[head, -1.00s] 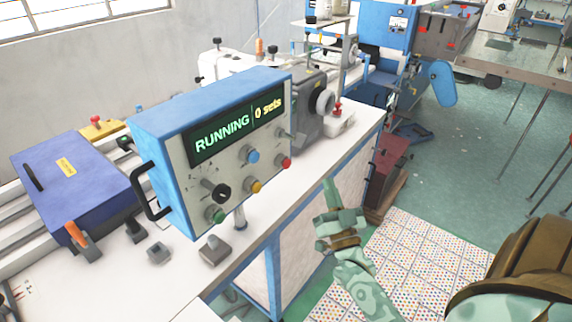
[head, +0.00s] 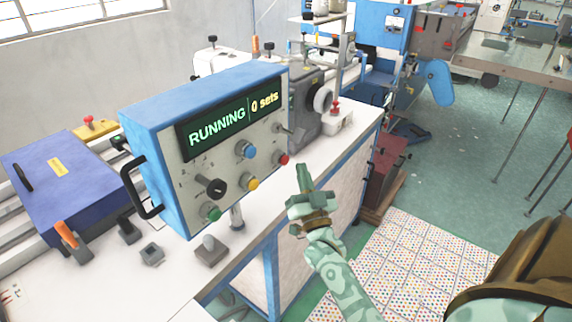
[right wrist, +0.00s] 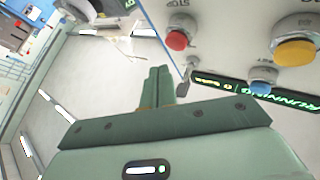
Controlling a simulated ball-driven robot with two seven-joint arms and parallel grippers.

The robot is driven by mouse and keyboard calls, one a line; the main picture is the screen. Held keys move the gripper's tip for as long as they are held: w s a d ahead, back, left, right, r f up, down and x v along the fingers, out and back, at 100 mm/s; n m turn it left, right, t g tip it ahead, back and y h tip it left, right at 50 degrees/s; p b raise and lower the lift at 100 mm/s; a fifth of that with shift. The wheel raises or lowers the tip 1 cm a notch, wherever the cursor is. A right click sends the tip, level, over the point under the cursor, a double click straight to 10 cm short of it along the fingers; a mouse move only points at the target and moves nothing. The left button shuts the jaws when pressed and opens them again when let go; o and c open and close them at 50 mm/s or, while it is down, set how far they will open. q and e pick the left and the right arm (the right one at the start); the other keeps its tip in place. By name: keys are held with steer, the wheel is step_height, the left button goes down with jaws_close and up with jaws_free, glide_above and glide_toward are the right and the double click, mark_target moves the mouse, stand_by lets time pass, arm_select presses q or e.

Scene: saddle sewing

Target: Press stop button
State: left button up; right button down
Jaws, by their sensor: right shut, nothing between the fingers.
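The control box (head: 170,112) stands on the white table, and its display (head: 232,122) reads "RUNNING" and "0 sets". The red button (head: 283,158) is at the lower right of its panel; in the right wrist view the red button (right wrist: 177,40) is labelled, partly legibly, as stop. My right gripper (head: 303,170) is shut and empty, just right of the red button and apart from it. In the right wrist view its closed fingers (right wrist: 158,86) point up, below and slightly left of the red button. My left gripper is not in view.
Close to the red button are a yellow button (head: 252,184), a blue button (head: 248,150), a green button (head: 211,211) and a black knob (head: 215,188). A grey machine (head: 308,100) stands behind the box.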

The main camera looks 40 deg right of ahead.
steer(key=shift+w+a, duration=0.2)
steer(key=shift+w, duration=0.55)
stand_by(1.6)
steer(key=shift+w+a, duration=0.1)
steer(key=shift+w, duration=0.15)
steer(key=shift+w+a, duration=0.15)
steer(key=shift+w, duration=0.3)
stand_by(0.7)
steer(key=shift+r, duration=0.1)
steer(key=shift+s+d+p, duration=0.25)
steer(key=shift+s+p, duration=0.05)
steer(key=shift+s, duration=0.6)
